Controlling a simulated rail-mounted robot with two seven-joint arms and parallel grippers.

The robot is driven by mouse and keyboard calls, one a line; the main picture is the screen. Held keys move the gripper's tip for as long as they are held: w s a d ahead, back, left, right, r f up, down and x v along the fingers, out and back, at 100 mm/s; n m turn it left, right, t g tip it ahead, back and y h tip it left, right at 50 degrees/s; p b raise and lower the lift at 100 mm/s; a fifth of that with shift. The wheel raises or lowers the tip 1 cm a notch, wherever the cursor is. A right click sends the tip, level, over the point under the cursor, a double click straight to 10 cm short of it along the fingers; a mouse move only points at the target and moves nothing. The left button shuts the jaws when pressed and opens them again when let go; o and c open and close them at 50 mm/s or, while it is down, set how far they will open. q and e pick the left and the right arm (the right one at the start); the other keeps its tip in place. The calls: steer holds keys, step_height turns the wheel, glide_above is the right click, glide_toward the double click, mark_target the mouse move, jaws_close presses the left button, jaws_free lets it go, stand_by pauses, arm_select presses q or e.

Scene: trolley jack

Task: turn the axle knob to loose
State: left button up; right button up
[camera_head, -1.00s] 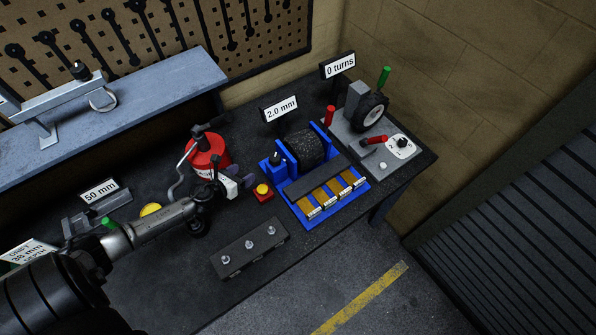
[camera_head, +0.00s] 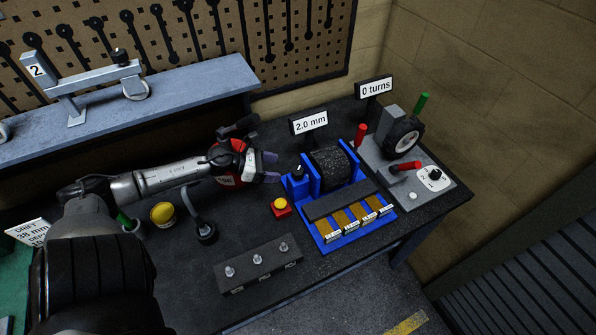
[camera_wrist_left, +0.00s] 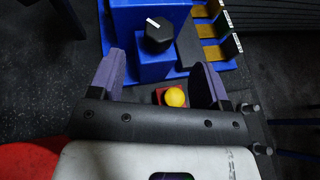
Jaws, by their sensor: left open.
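A black knob (camera_head: 298,170) with a white mark sits on the small block at the left of the blue stand (camera_head: 333,237). In the left wrist view the knob (camera_wrist_left: 159,34) shows from above, its white line slanting on its top. My left gripper (camera_head: 272,167) is open and empty, just left of the knob in the head view. In the left wrist view its purple fingers (camera_wrist_left: 160,70) are spread wide, with the knob beyond their tips and between their lines. The fingers appear apart from the knob. My right gripper is not seen.
A yellow button on a red base (camera_head: 281,207) sits below the gripper. A dark block with several studs (camera_head: 257,260) lies in front. A grey plate with wheel and dial (camera_head: 402,165) stands at right.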

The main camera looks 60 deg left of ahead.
mark_target(296, 171)
arm_select(q)
steer(key=x, duration=0.7)
steer(key=shift+x, duration=0.8)
